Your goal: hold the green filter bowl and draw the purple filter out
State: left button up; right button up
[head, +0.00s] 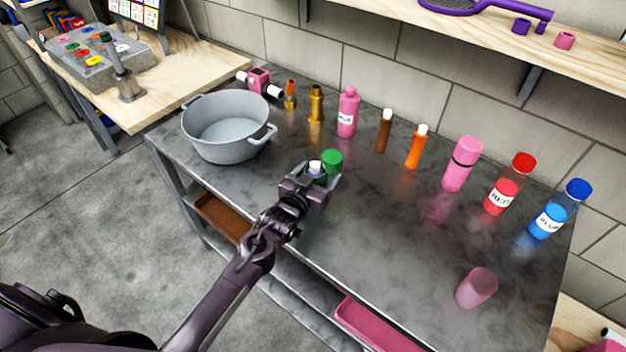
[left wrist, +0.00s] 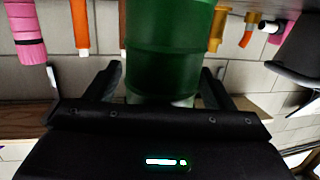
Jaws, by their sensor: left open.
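The green filter bowl (head: 332,157) stands on the dark metal table, right at my left gripper. A small white and purple piece (head: 315,166) shows beside the green, over the gripper; it may be the top of the purple filter, and the rest is hidden. My left gripper (head: 322,176) is open, with its fingers reaching towards the bowl. In the left wrist view, which is upside down, the green bowl (left wrist: 170,45) stands between the two open fingers (left wrist: 162,88). A pale edge (left wrist: 182,101) shows at its end near the gripper. I cannot tell whether the fingers touch it. My right gripper is not in view.
A grey pot (head: 226,140) stands to the left on the table. Several bottles, including a pink one (head: 348,112), a red one (head: 510,185) and a blue one (head: 560,210), line the back. The table's middle is clear.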

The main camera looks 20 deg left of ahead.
pick_arm(q)
jog(key=c, duration=1.1)
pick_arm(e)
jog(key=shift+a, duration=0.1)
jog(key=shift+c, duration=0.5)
